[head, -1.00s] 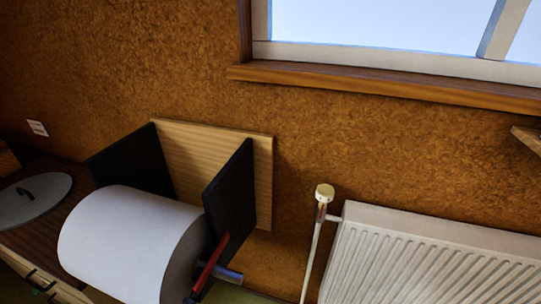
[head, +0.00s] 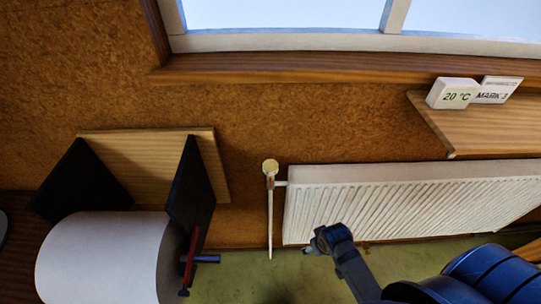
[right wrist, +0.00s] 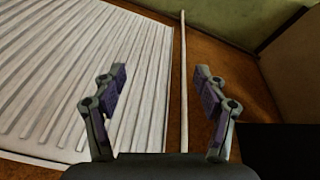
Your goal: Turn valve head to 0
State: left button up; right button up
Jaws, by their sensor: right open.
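The valve head (head: 270,167) is a small cream knob on top of a thin white pipe (head: 270,225), at the left end of the white radiator (head: 390,205) in the head view. Its scale marks are too small to read. My right gripper (head: 318,240) is in front of the radiator's lower left part, below and right of the valve head. In the right wrist view my right gripper (right wrist: 160,105) is open and empty, with the pipe and the radiator's ribs beyond its fingers. The valve head is not visible in that view. My left gripper is not in view.
A wooden shelf (head: 490,122) at the right holds a "20 °C" sign (head: 452,93) and a "MARK 3" sign (head: 497,89). A large white roll (head: 100,255) in a holder with black side plates (head: 190,195) stands left of the valve. A window sill (head: 330,70) runs above.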

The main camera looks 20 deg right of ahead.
notch_tip(320, 180, up, 14)
jog(key=w+a+m+p, duration=0.1)
jog(key=w+p, duration=0.1)
jog(key=p, duration=0.2)
notch_tip(320, 180, up, 11)
jog(key=m+g+y, duration=0.1)
jog(key=m+g, duration=0.2)
jog(key=m, duration=0.8)
send_over(271, 165)
jog(key=shift+d+r, duration=0.1)
jog(key=shift+r, duration=0.1)
notch_tip(271, 165, down, 9)
jog(key=p, duration=0.2)
jog(key=shift+w+p, duration=0.1)
jog(key=shift+p, duration=0.3)
jog(key=shift+f, duration=0.5)
jog(key=c, duration=1.2)
jog(key=shift+o, duration=0.2)
